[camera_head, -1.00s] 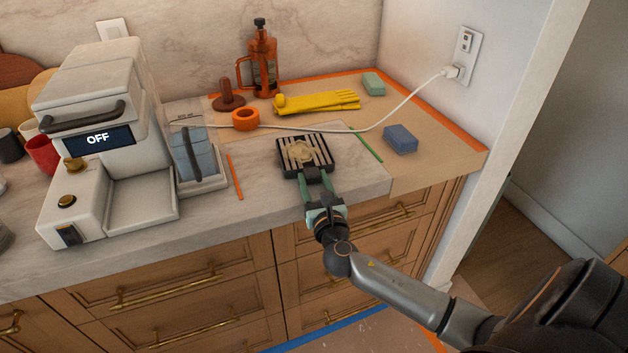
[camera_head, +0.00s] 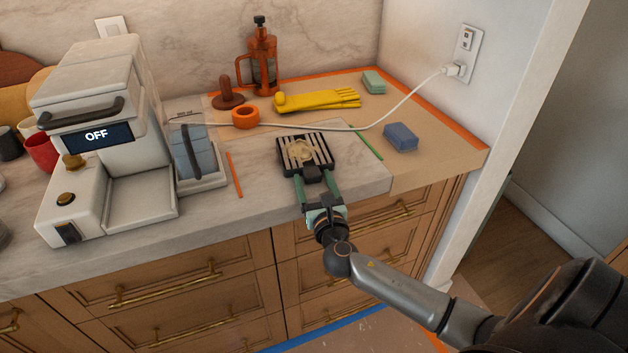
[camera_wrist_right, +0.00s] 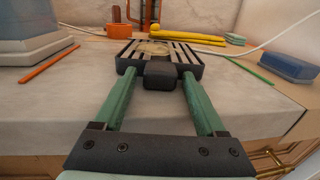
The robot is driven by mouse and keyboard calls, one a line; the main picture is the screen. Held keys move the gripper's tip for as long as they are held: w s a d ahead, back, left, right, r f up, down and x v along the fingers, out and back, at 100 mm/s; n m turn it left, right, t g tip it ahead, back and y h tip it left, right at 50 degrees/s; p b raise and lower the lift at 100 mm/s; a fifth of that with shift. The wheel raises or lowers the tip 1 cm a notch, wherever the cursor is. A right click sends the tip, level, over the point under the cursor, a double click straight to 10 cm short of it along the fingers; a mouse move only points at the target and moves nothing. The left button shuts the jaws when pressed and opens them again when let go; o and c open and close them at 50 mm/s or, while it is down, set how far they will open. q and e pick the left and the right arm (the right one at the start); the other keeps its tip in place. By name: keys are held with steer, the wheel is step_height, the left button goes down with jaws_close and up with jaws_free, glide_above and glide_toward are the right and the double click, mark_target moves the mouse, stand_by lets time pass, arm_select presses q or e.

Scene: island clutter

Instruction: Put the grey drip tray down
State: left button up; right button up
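The grey drip tray (camera_head: 324,150), a dark square tray with pale slats and a beige stain or spill on top, appears to rest flat on the marble counter near its front edge. Its black tab handle (camera_wrist_right: 160,75) points towards me. My right gripper (camera_head: 313,179) is open, its two green fingers on either side of the tab. In the wrist view (camera_wrist_right: 159,76) a gap shows between the tab and each finger. The underside of the tray is hidden. My left gripper is not in view.
A coffee machine (camera_head: 95,125) with a water tank (camera_head: 190,155) stands left. An orange stick (camera_head: 234,175) and a green stick (camera_head: 368,146) flank the tray. Behind are an orange tape roll (camera_head: 245,118), yellow gloves (camera_head: 318,99) and a white cable. A blue sponge (camera_head: 400,137) lies right.

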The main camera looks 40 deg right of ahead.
steer(key=shift+o, duration=0.6)
steer(key=v, duration=1.2)
steer(key=shift+s+b, duration=0.25)
steer(key=shift+b, duration=0.1)
steer(key=shift+a, duration=0.1)
steer(key=s+a+f+m+g+y+p, duration=0.1)
steer(key=s+a+f+m+g+y, duration=0.2)
steer(key=f+m, duration=0.4)
steer(key=s+a+f+m+g+y+p, duration=0.1)
steer(key=s+a+f+m+g+y, duration=0.15)
steer(key=f+m, duration=0.5)
steer(key=s+a+f+m+g+y+p, duration=0.1)
steer(key=s+a+f+m, duration=0.4)
steer(key=m, duration=1)
steer(key=s+a+g+y, duration=0.1)
steer(key=s+a+y, duration=0.1)
steer(key=s+a, duration=0.1)
steer(key=shift+f+y, duration=0.2)
steer(key=shift+y, duration=0.15)
